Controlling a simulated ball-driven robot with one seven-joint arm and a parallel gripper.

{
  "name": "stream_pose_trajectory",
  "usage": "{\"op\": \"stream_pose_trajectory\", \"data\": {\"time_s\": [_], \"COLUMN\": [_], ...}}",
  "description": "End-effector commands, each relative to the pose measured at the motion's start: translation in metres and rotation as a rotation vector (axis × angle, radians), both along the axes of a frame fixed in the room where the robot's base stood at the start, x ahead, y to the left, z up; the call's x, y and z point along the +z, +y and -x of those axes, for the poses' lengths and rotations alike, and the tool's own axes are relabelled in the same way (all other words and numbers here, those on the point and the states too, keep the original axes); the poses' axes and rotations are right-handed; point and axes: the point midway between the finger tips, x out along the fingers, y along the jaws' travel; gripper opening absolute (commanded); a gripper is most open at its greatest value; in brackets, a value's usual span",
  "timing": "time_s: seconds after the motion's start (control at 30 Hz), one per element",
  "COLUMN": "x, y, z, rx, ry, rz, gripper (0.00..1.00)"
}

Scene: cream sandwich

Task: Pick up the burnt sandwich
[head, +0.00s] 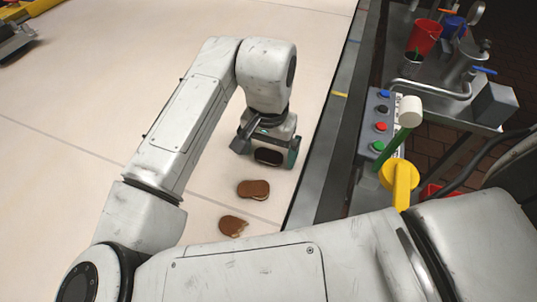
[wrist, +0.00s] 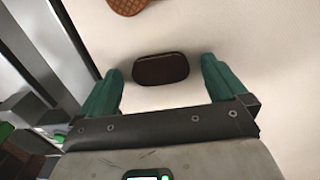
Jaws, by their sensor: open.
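The burnt sandwich (wrist: 160,69) is dark brown, nearly black, and lies on the cream conveyor-like surface. In the wrist view it sits between and slightly beyond the green fingertips of my gripper (wrist: 156,78), with gaps on both sides. In the head view the burnt sandwich (head: 268,156) shows below my gripper (head: 267,158), framed by its fingers. My gripper is open and empty, and the jaws do not appear to touch the sandwich.
A lighter brown sandwich (head: 253,190) and a bitten one (head: 233,225) lie nearer on the surface. A metal edge rail (head: 318,150) runs to the right.

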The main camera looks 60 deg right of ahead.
Motion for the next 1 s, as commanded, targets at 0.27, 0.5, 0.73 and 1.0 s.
{"op": "stream_pose_trajectory", "data": {"time_s": [0.27, 0.5, 0.73, 1.0], "x": [-0.0003, -0.0001, -0.0001, 0.0002], "y": [-0.0001, 0.0, 0.0001, 0.0], "z": [-0.0002, -0.0002, -0.0003, -0.0003], "rx": [0.0, 0.0, 0.0, 0.0], "ry": [-0.001, -0.001, -0.001, -0.001], "rz": [0.001, 0.0, 0.0, 0.001], "gripper": [0.92, 0.69, 0.47, 0.4]}}
